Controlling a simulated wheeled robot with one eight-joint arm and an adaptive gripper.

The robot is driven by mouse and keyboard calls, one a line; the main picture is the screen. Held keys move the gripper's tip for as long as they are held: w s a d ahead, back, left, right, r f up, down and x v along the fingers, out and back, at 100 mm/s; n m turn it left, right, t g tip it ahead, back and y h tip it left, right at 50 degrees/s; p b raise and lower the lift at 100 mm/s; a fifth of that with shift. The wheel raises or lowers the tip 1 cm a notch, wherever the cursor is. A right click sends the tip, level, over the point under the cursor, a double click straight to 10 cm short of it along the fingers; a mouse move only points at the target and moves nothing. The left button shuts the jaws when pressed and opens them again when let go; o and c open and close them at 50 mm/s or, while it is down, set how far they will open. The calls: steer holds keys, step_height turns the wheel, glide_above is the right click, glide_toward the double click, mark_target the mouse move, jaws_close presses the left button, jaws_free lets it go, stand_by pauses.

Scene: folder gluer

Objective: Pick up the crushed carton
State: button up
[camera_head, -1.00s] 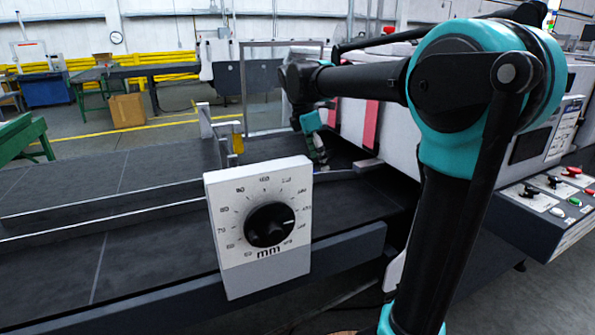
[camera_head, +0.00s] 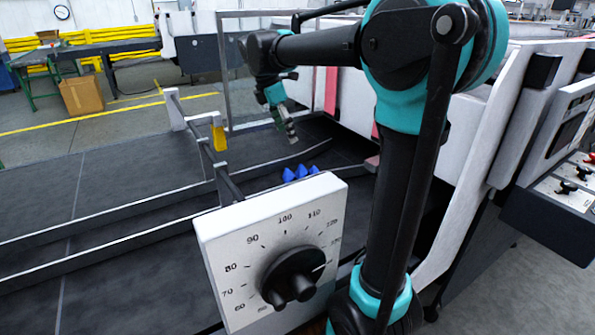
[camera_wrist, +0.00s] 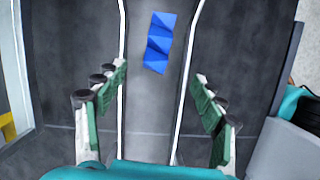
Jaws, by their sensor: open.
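The crushed carton (camera_wrist: 158,43) is a small blue folded piece. In the wrist view it lies on the dark belt between two pale rails, beyond my fingertips and near the top middle. In the head view the blue carton (camera_head: 302,173) shows as several pointed blue peaks just behind the white dial box, which may hide its lower part. My gripper (camera_wrist: 160,97) is open and empty, with green finger pads spread on both sides of the lane. In the head view my gripper (camera_head: 290,132) hangs above the bed, higher than the carton and apart from it.
A white dial box (camera_head: 272,250) marked in mm stands in front of the carton. Dark metal rails (camera_head: 110,222) run along the bed. A yellow-tipped post (camera_head: 219,138) and a clear guard panel (camera_head: 262,70) stand beyond. A control panel (camera_head: 575,195) is at the right.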

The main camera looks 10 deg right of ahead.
glide_above(301, 171)
steer(key=a, duration=0.2)
steer(key=f, duration=1)
steer(key=shift+s+f, duration=0.15)
steer(key=shift+s, duration=0.2)
steer(key=shift+x, duration=2.65)
steer(key=shift+w+d, duration=0.1)
steer(key=c, duration=1)
